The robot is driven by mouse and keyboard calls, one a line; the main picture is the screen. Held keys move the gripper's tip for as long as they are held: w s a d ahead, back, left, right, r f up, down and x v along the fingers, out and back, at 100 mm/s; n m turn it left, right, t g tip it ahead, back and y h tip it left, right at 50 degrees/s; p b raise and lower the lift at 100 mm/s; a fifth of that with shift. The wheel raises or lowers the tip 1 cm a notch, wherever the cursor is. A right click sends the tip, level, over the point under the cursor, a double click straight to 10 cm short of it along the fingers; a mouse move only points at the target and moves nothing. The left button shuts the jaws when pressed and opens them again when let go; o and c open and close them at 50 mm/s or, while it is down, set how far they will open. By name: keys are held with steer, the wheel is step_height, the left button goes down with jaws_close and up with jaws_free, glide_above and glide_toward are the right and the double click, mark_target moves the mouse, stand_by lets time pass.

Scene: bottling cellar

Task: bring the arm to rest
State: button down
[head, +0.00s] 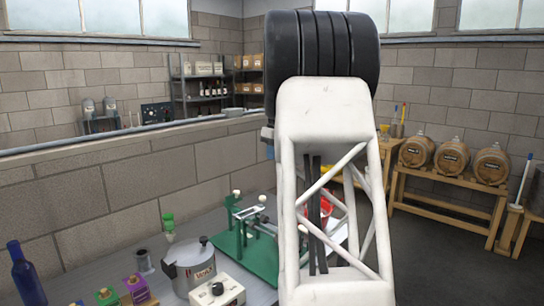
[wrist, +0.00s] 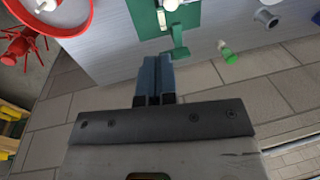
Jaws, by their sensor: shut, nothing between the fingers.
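My gripper (wrist: 155,62) shows in the wrist view with its two dark fingers pressed together and nothing between them. Its fingertips lie in the picture just below a green handle (wrist: 178,52) of the green stand, apart from it as far as I can tell. In the head view my white arm link and black joint fill the middle, and my gripper is hidden.
The bench holds a green stand (head: 248,254), a WAX pot (head: 195,270), a blue bottle (head: 27,278), and a green-topped item (head: 168,222). A red ring (wrist: 88,14) is at the wrist view's upper left. Barrels (head: 452,158) stand at the right. A block wall (head: 110,195) runs behind the bench.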

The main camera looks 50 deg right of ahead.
steer(key=shift+a, duration=0.1)
stand_by(0.3)
steer(key=s+a+h, duration=0.1)
steer(key=s+a, duration=0.2)
steer(key=a, duration=0.9)
steer(key=s+a+r, duration=0.1)
steer(key=s+a, duration=0.2)
steer(key=a, duration=1)
steer(key=s+a+h, duration=0.1)
steer(key=s+a, duration=0.2)
steer(key=a, duration=0.9)
steer(key=s+a+f+t, duration=0.1)
steer(key=s+a+f, duration=0.5)
steer(key=s+a, duration=0.4)
steer(key=s+a+f+t, duration=0.1)
steer(key=s+a+f, duration=0.4)
steer(key=s+a, duration=0.6)
steer(key=shift+s+f, duration=0.4)
steer(key=shift+s, duration=0.75)
